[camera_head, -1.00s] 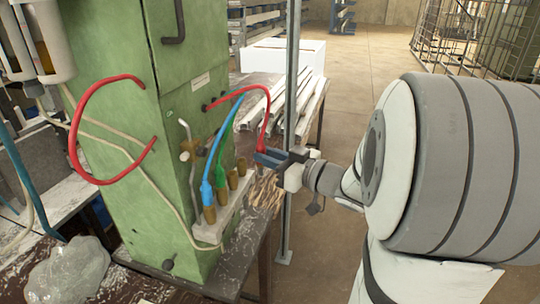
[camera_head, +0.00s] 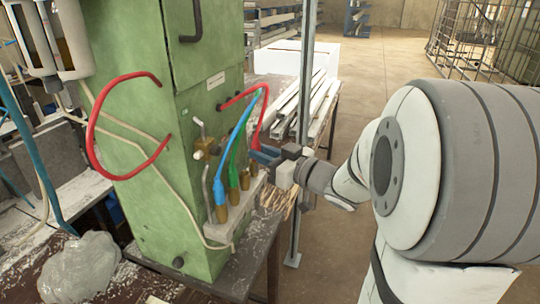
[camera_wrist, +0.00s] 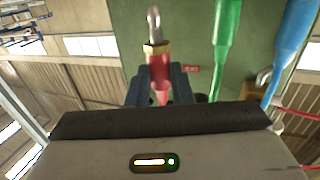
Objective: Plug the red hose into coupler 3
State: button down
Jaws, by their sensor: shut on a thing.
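My gripper (camera_head: 262,156) is shut on the end of the red hose (camera_head: 265,104). In the wrist view the red plug (camera_wrist: 160,68) sits between the two blue fingers, its brass collar and metal tip sticking out beyond them. A row of brass couplers stands on a pale block beside the green cabinet. The blue plug (camera_head: 220,192) is in the nearest coupler (camera_head: 221,214). The green plug (camera_head: 233,177) is in the second. The third coupler (camera_head: 245,181) looks empty. The gripper is above and beside the far end of the row. No coupler numbers are legible.
The green cabinet (camera_head: 165,130) stands close to the row. A bent metal pipe (camera_head: 206,185) rises near the blue hose (camera_head: 237,128). A grey upright post (camera_head: 305,100) is just behind my gripper. White profiles (camera_head: 318,100) lie on the bench behind.

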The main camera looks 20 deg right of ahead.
jog(key=shift+w+a, duration=0.5)
jog(key=shift+a, duration=0.2)
jog(key=shift+w+a, duration=0.5)
jog(key=shift+a, duration=0.2)
jog(key=shift+f+b, duration=1.85)
jog(key=shift+f, duration=0.25)
dwell(3.5)
jog(key=c, duration=1.2)
grip_release()
